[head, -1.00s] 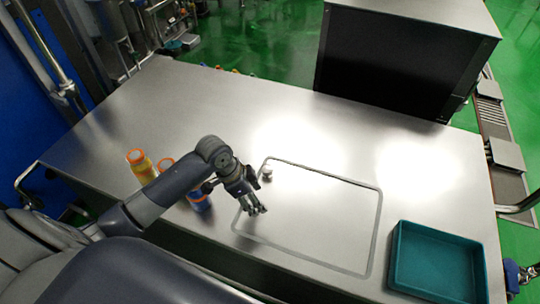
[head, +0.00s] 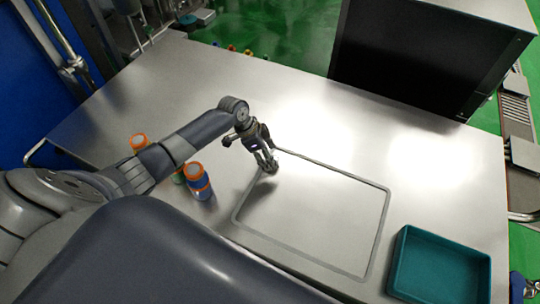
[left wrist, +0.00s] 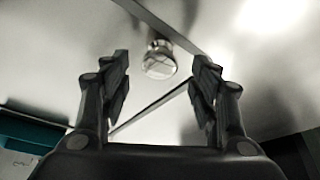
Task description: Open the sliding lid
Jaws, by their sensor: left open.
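The sliding lid (head: 320,213) is a flat metal panel inside a grey rectangular frame set in the steel counter. Its small round knob (left wrist: 159,62) shows in the left wrist view, between and beyond my open fingers. In the head view the knob is hidden by my left gripper (head: 268,165), which is above the lid's far left corner. The left gripper also shows in the left wrist view (left wrist: 160,78), with its two fingers apart and nothing held. Whether the fingers touch the knob cannot be told. My right gripper is not in view.
A teal tray (head: 400,262) stands at the counter's right end. Bottles with orange caps, one of them blue (head: 198,184), stand beside and behind my left arm. The counter's far left is clear.

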